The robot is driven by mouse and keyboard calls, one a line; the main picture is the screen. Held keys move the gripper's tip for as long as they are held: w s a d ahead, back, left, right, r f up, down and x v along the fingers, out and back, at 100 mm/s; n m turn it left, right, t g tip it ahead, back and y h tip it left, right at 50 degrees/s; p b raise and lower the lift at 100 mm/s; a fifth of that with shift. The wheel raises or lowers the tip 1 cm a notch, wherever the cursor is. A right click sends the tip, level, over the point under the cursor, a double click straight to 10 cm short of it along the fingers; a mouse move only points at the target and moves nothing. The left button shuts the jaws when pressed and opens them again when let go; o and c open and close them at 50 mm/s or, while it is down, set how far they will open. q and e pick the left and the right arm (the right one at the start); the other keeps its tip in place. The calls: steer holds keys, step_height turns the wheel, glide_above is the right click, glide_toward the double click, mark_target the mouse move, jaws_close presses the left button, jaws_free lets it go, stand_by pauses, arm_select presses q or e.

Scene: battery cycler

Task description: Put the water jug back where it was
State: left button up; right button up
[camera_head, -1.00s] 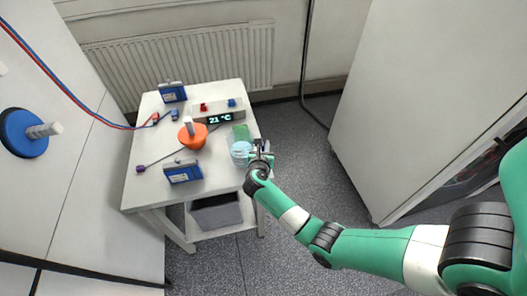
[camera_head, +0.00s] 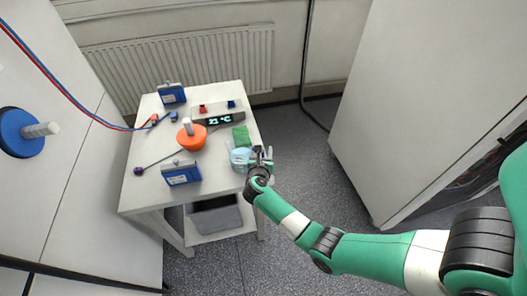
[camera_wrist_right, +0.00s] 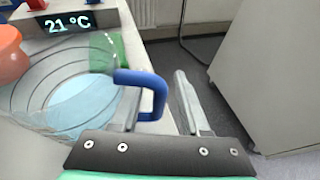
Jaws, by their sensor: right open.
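The water jug (camera_head: 240,159) is clear, with pale blue contents and a blue handle. It stands upright at the right edge of the table (camera_head: 150,199). In the wrist view the jug (camera_wrist_right: 75,98) fills the left side, and its blue handle (camera_wrist_right: 157,95) points toward my right gripper (camera_wrist_right: 157,80). The right gripper is open, and the handle's outer bar shows between its two fingers. The left finger is partly hidden by the handle. In the head view my right gripper (camera_head: 262,153) is just right of the jug. My left gripper is not in view.
A green block (camera_head: 241,136) lies behind the jug. An orange cone-shaped object (camera_head: 192,138) with a pale peg stands to the left. Blue battery boxes (camera_head: 181,174) and a temperature display unit (camera_head: 218,117) are on the table. A grey bin (camera_head: 215,216) sits below.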

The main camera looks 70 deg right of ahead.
steer(key=p+v, duration=0.3)
steer(key=v, duration=0.9)
steer(key=shift+p, duration=0.35)
